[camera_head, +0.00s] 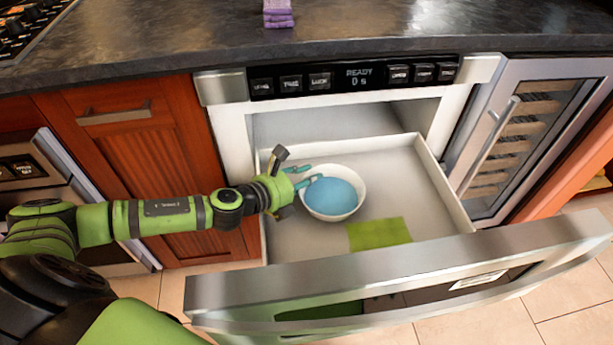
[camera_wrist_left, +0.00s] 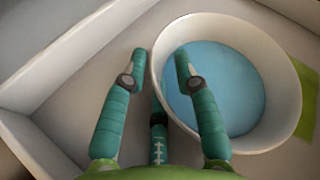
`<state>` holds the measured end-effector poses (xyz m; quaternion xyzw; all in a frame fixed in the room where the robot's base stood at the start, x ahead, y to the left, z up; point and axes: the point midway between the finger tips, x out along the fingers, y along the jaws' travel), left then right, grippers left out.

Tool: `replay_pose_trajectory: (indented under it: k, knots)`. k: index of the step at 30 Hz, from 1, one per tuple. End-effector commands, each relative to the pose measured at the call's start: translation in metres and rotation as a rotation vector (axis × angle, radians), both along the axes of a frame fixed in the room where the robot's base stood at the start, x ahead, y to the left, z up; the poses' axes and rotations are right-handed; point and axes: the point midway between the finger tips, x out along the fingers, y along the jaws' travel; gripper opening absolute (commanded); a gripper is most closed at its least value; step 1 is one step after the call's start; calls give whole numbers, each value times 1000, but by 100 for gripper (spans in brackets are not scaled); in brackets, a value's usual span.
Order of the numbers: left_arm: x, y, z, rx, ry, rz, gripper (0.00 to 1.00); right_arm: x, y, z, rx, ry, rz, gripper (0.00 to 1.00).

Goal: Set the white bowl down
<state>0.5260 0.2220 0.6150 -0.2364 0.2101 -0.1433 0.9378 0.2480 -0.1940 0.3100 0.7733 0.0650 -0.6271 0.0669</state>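The white bowl (camera_head: 358,207), with a blue inside or contents, stands upright in the open microwave drawer (camera_head: 290,235) and appears to rest on its floor. In the left wrist view the bowl (camera_wrist_left: 285,75) fills the right side. My left gripper (camera_head: 302,176) is at the bowl's left rim. In the left wrist view its fingertips (camera_wrist_left: 162,62) are apart, one outside the rim and one over the inside, with a visible gap around the wall. My right gripper is not in view.
A flat green square (camera_head: 379,234) lies in the drawer in front of the bowl. The drawer's steel front (camera_head: 400,270) stands out over the tiled floor. The dark counter (camera_head: 180,40) holds a purple stack (camera_head: 278,12). A wine cooler (camera_head: 520,135) is at right.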

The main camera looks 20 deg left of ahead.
Motion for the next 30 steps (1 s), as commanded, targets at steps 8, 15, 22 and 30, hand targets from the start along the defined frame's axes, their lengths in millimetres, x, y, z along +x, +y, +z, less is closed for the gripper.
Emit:
replay_pose_trajectory:
  k: [8,15,22,30]
  knots:
    - [0,0,1,0,0,0,32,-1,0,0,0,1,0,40]
    - [-19,9,6,3,4,0,32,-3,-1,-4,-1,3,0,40]
    - [-55,23,19,4,5,-4,32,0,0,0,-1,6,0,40]
    - [-87,38,32,8,6,1,32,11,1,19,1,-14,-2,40]
